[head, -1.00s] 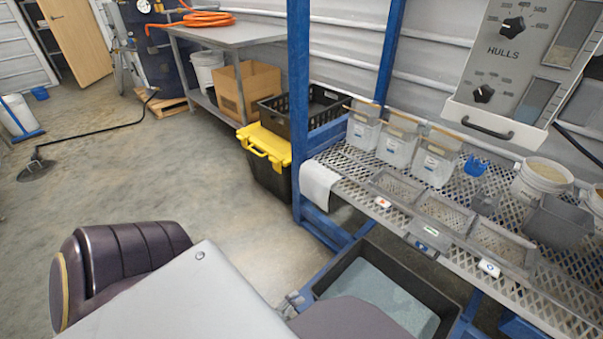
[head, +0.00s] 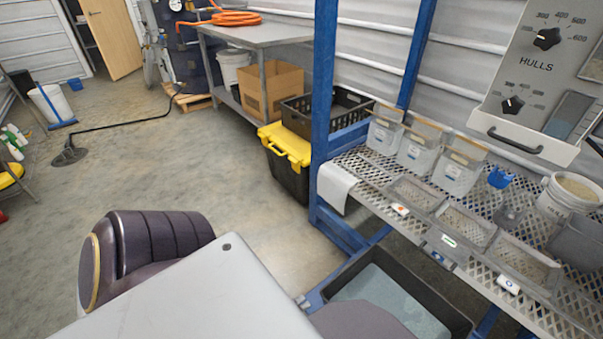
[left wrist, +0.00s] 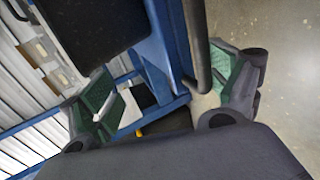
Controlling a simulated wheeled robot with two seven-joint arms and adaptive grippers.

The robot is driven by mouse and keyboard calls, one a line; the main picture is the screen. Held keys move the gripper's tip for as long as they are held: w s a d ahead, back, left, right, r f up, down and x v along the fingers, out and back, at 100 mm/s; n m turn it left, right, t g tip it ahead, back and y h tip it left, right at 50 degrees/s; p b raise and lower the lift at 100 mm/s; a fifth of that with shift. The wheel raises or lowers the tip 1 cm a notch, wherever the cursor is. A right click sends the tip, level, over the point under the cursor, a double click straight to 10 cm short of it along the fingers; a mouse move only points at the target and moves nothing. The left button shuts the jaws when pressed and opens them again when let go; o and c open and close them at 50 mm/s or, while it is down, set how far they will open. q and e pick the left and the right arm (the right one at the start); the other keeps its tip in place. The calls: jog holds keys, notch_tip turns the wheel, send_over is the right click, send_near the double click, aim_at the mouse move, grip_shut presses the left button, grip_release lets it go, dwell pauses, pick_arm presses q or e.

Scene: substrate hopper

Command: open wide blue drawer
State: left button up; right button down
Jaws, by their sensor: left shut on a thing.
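A wide drawer (head: 452,306) stands out low at the front of the blue rack, with a black inner wall and pale blue-grey material inside. Part of it is hidden behind my own arm. In the left wrist view, its blue front (left wrist: 168,45) runs beside a dark bar handle (left wrist: 198,45). My left gripper (left wrist: 165,92) has its green-padded fingers on either side of the handle and is shut on it. In the head view, my left gripper is mostly hidden. My right gripper is not in view.
Above the drawer, a mesh shelf (head: 375,186) holds clear bins, trays and a white bucket (head: 570,195). A blue post (head: 322,110) rises left of it. A black crate with a yellow lid (head: 285,145) stands beyond.

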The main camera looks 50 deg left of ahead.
pick_arm(q)
jog(key=shift+s+r, duration=0.25)
jog(key=shift+r, duration=0.6)
jog(key=shift+c, duration=0.6)
jog(key=shift+s+r+p, duration=0.1)
jog(key=shift+s+p, duration=0.15)
jog(key=shift+p, duration=0.05)
jog(key=c, duration=0.5)
jog(key=shift+s, duration=0.25)
jog(key=shift+c, duration=0.9)
jog(key=s+r+p, duration=0.1)
jog(key=s+p, duration=0.2)
jog(key=s, duration=0.8)
jog(key=shift+s+r, duration=0.15)
jog(key=shift+r, duration=0.2)
jog(key=shift+a, duration=0.1)
